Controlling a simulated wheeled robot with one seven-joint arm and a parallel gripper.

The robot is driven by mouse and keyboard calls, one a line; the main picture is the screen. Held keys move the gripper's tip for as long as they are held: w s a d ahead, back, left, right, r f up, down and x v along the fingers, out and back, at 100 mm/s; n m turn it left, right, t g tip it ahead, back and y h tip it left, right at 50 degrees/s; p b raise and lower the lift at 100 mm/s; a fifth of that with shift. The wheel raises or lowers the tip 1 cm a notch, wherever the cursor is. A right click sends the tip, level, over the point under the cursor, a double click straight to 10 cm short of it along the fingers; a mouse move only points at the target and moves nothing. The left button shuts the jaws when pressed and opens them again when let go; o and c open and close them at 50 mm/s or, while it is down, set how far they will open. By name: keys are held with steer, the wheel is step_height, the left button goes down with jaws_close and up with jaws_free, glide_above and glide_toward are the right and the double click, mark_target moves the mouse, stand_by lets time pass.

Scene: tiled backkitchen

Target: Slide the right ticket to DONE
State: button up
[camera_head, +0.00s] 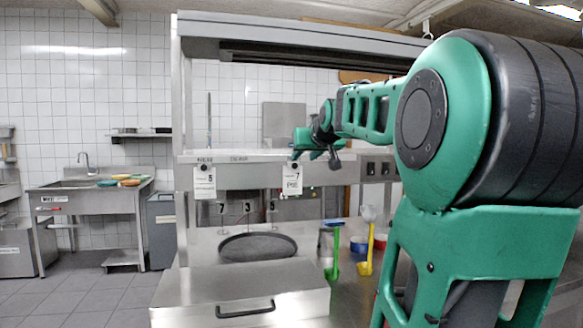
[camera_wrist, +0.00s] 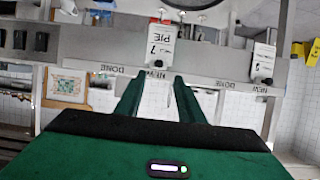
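The right ticket, white with "7 PIE" (camera_head: 292,182), hangs by a dark knob on the steel rail (camera_head: 240,176). In the wrist view, which is upside down, this ticket (camera_wrist: 160,42) lines up with a NEW label (camera_wrist: 155,75); a DONE label (camera_wrist: 108,70) is to its left there. My gripper (camera_wrist: 157,80) is open and empty, its green fingers apart on either side of the ticket's line. Whether they reach its knob is unclear. In the head view my gripper (camera_head: 315,154) is just above and right of the ticket.
The left ticket, "5" (camera_head: 204,183), hangs under the left NEW label, with a DONE label (camera_head: 238,159) beside it. A steel shelf runs above the rail.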

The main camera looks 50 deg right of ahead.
mark_target(294, 165)
steer(key=x, duration=1)
steer(key=shift+w+d+r, duration=0.1)
steer(key=shift+w+d, duration=0.1)
steer(key=shift+w, duration=0.25)
jaws_close()
